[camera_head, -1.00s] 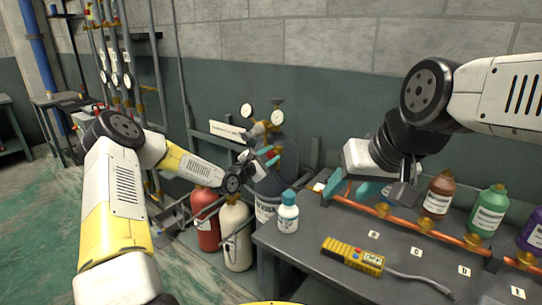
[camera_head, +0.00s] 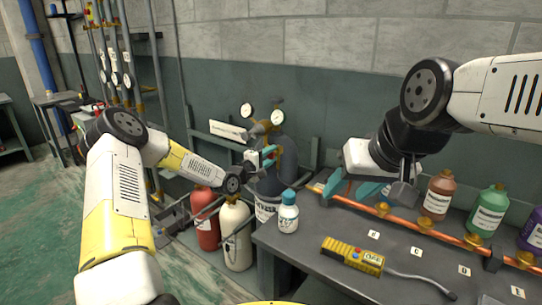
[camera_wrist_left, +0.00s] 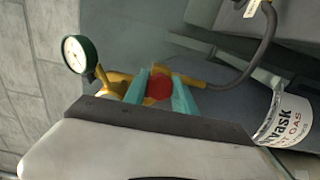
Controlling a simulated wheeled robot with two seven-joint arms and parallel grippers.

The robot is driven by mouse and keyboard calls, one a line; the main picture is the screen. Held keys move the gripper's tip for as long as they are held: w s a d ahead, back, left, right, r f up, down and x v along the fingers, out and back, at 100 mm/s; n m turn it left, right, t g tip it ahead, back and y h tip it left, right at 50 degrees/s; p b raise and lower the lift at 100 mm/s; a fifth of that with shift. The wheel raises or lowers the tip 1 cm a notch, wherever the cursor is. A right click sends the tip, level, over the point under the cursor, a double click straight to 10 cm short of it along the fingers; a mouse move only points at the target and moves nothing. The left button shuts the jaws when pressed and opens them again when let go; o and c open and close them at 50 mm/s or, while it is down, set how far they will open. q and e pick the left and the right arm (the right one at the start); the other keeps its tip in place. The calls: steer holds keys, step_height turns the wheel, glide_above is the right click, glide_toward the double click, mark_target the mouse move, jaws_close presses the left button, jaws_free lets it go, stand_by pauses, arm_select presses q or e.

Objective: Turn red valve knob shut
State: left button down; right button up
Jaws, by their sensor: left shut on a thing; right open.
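The red valve knob (camera_wrist_left: 158,88) shows in the left wrist view on a brass valve (camera_wrist_left: 118,82). My left gripper (camera_wrist_left: 162,88) has its teal fingers on either side of the knob and is shut on it. My right gripper (camera_head: 353,188) is open and empty, above the copper pipe at the back of the bench.
Pressure gauges (camera_head: 277,117) stand above the cylinder. A red cylinder (camera_head: 206,218) and a cream cylinder (camera_head: 235,235) stand on the floor. The bench (camera_head: 320,280) holds a white bottle (camera_head: 288,213), a yellow detector (camera_head: 352,256) and several coloured bottles along the copper pipe (camera_head: 405,221).

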arm_select(q)
steer(key=m, duration=0.5)
steer(key=shift+f+m, duration=0.1)
steer(key=shift+m, duration=0.2)
steer(key=m, duration=0.9)
steer(key=shift+m, duration=0.4)
steer(key=m, duration=0.4)
steer(key=shift+a+f+m, duration=0.1)
steer(key=shift+m, duration=0.3)
steer(key=c, duration=1)
jaws_free()
steer(key=shift+w, duration=0.1)
